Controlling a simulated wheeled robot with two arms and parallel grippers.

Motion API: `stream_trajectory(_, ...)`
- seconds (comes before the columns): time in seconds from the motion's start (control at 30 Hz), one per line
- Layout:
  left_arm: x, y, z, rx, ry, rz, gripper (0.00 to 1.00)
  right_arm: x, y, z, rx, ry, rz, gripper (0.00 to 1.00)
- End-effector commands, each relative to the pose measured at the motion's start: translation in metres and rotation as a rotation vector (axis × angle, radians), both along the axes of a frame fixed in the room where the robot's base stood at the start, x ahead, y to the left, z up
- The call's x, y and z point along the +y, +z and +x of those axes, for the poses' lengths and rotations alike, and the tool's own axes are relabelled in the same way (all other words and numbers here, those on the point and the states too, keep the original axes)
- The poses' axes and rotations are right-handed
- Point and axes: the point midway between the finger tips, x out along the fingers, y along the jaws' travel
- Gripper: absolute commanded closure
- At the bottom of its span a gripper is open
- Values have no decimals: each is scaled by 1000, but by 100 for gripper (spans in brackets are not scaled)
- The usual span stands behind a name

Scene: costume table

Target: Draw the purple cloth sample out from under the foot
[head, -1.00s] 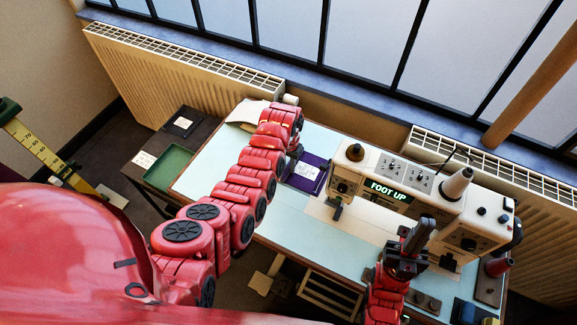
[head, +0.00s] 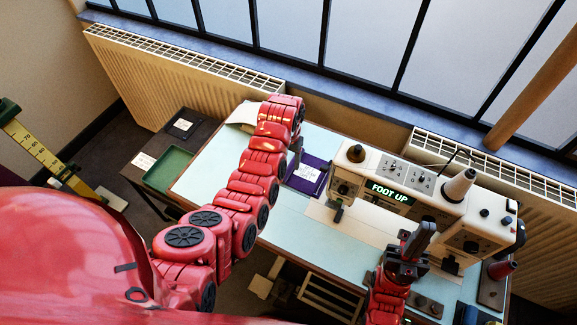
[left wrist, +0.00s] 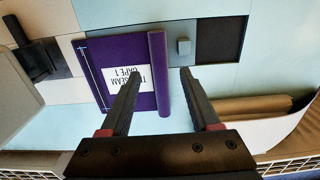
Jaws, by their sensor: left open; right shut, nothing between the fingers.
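The purple cloth sample (head: 305,179) lies flat on the table left of the sewing machine's head. In the left wrist view the cloth (left wrist: 150,101) shows a white label and a rolled, raised edge (left wrist: 159,75). My left gripper (head: 297,153) is by the cloth's left side. In its wrist view the open fingers (left wrist: 159,74) straddle the rolled edge, with visible gaps on both sides. The machine's foot (head: 338,212) is a dark part right of the cloth; whether it touches the cloth is unclear. My right gripper (head: 426,232) is shut and empty in front of the machine.
The sewing machine (head: 420,197) shows "FOOT UP" on its green display (head: 387,192). A grey block (left wrist: 184,47) and a dark rectangle (left wrist: 220,40) lie beyond the rolled edge. A brown roll (left wrist: 255,104) is at the right. The pale blue tabletop (head: 290,235) is clear in front.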

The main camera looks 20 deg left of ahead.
Motion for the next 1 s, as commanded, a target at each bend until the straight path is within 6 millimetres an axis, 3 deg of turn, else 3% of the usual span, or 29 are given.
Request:
stream_trajectory(0.07,0,14,2,-8,1,-1,37,0,-9,0,0,0,0,100)
stream_trajectory(0.2,0,53,1,-5,1,-1,37,0,0,0,0,0,0,100)
stream_trajectory(0.3,1,85,-1,2,1,-2,37,0,31,0,0,0,0,100)
stream_trajectory(0.47,0,115,0,1,1,-3,37,0,56,0,0,0,0,100)
stream_trajectory(0.7,0,134,0,0,0,-2,37,0,67,0,0,0,0,100)
stream_trajectory(1.0,0,135,0,0,1,0,37,0,67,0,0,0,0,100)
